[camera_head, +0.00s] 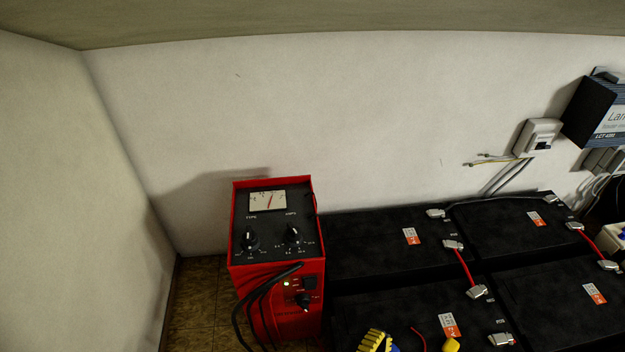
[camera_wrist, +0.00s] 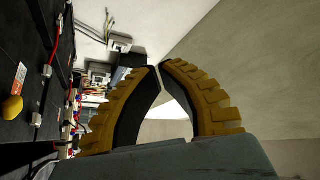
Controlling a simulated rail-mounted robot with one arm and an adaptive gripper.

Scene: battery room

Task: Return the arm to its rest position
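My gripper (camera_wrist: 160,67) has two ribbed yellow fingers with dark inner faces. In the wrist view they arch toward each other and their tips come together, with nothing held between them. In the head view, a ribbed yellow part of my gripper (camera_head: 375,341) shows at the bottom edge, in front of the black batteries; the rest of the arm is out of view.
Black batteries (camera_head: 385,245) with clamps and red cables fill the lower right. A red charger (camera_head: 276,262) with a dial stands left of them. A yellow piece (camera_head: 450,345) lies near the bottom. A wall switch (camera_head: 540,137) and dark box (camera_head: 597,112) hang at right.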

